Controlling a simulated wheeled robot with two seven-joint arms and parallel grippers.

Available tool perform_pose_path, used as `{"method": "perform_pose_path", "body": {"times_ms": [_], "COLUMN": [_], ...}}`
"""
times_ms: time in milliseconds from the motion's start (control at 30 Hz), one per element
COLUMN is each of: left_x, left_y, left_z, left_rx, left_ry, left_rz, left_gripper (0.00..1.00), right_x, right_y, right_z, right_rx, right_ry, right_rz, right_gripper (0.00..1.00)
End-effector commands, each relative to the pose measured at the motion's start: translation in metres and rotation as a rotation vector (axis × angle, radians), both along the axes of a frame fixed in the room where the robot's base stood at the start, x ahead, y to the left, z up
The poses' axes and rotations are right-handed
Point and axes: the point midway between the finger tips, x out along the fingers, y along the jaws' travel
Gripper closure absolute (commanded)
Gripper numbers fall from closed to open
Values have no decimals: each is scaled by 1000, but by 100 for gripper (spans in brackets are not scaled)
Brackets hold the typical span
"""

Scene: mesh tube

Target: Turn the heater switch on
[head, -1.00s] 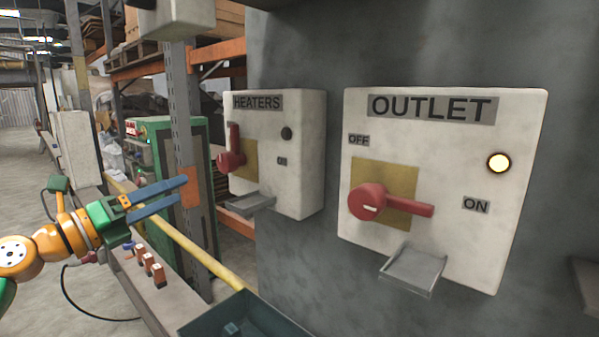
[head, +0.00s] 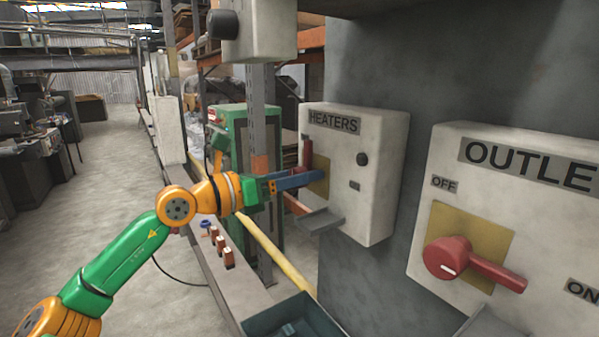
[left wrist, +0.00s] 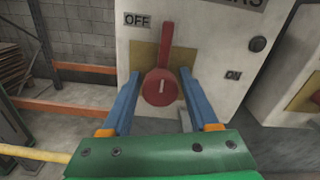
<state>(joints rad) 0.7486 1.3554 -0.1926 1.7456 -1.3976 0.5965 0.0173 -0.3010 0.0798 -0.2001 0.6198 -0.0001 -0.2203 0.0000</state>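The heater box (head: 372,180) is a pale box labelled HEATERS on the side of the grey pillar. Its red switch (head: 307,153) has its handle pointing up, partly hidden by my gripper. In the left wrist view the red switch (left wrist: 160,90) stands upright beside the OFF label, on a yellow plate. The round lamp (head: 362,159) on the box is dark. My left gripper (head: 308,180) is at the switch. In the left wrist view its blue fingers (left wrist: 160,76) are open, one on each side of the red switch. I cannot tell whether they touch it. My right gripper is out of view.
An OUTLET box (head: 470,225) with its own red switch (head: 470,265) is to the right. A small metal tray (head: 322,221) juts out below the heater switch. A yellow rail (head: 275,250) and a dark bin (head: 290,318) are lower down. Open floor lies left.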

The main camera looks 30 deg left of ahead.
Motion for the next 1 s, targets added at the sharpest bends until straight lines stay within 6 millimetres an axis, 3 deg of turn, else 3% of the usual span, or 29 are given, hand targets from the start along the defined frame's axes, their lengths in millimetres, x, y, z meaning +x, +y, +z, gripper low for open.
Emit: {"method": "perform_pose_path", "body": {"times_ms": [33, 200, 567, 1000], "left_x": [0, 0, 0, -1], "left_y": [0, 0, 0, -1], "left_z": [0, 0, 0, 0], "left_rx": [0, -1, 59, 394], "left_ry": [0, 0, -24, -164], "left_rz": [0, 0, 0, 1], "left_gripper": [56, 100, 100, 100], "right_x": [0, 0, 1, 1], "right_y": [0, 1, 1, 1], "right_z": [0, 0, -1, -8], "right_rx": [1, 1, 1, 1], "right_ry": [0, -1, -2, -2], "right_rz": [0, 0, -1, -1], "right_gripper": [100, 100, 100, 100]}}
